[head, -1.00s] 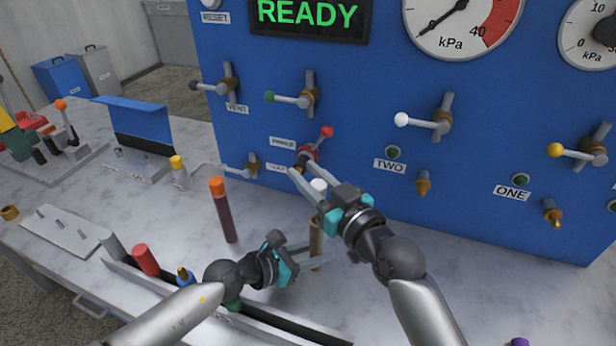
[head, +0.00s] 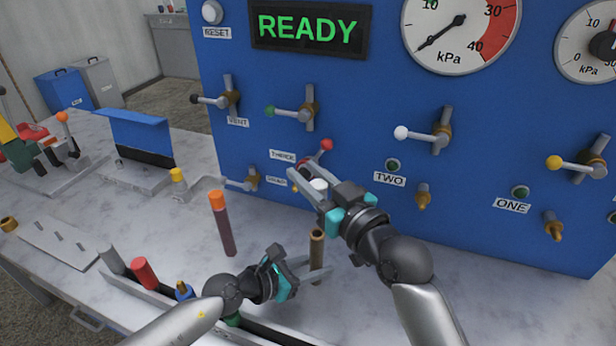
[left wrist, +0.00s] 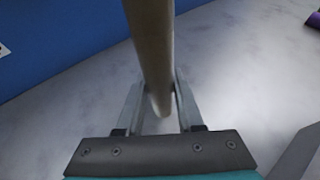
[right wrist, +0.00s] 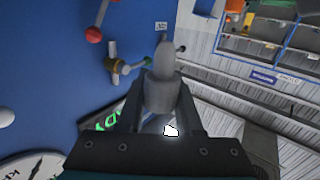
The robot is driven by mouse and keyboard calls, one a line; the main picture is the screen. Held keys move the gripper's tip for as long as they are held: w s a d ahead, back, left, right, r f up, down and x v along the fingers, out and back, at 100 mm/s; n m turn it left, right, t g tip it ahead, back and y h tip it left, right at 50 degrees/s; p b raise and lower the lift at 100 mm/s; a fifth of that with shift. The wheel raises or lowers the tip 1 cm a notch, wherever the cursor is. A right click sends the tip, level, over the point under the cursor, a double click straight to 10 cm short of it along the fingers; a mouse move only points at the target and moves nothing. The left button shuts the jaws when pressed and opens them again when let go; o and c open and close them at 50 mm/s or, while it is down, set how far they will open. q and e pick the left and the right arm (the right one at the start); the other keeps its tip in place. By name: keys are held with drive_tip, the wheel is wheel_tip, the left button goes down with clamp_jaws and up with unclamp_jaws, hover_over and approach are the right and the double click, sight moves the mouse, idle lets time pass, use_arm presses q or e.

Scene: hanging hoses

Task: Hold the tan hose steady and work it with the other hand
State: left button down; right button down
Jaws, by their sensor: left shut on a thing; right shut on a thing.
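The tan hose (head: 317,246) stands upright over the table, its dark open top showing. My left gripper (head: 318,269) is shut on it below the top; in the left wrist view the hose (left wrist: 152,50) runs between both fingers. My right gripper (head: 300,181) is above the hose, shut on a pale plug-like piece (head: 318,184). In the right wrist view this piece (right wrist: 163,88) looks grey, with a narrower end pointing away from the fingers. In the head view it is apart from the hose top, and the fingers hide part of it.
The blue panel (head: 350,240) with levers and ports rises close behind my right gripper; a red-knobbed lever (head: 326,145) is near its fingertips. An orange-topped dark hose (head: 222,225) stands to the left. A trough (head: 130,282) holds several coloured pieces. The table right of the hose is clear.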

use_arm(q)
drive_tip(key=shift+c, duration=2.3)
unclamp_jaws()
